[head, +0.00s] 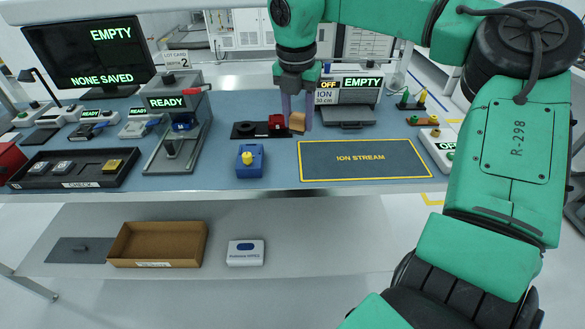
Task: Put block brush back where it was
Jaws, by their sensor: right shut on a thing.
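My right gripper (297,113) points down over the back middle of the bench, its two purple fingers on either side of a small tan block. The tan block (297,122) looks like the block brush; my right gripper is shut on it. It is just right of a dark red block (276,121) on a black holder (259,129) with a round spot at its left. I cannot tell whether the tan block touches the holder or the bench. My left gripper is out of view.
A blue box with a yellow knob (250,161) stands in front of the holder. The ION STREAM mat (362,160) is bare. A black CHECK tray (35,181) holds small parts at left. A grey press-like fixture (170,150) stands left of the holder. A cardboard box (185,242) sits on the lower shelf.

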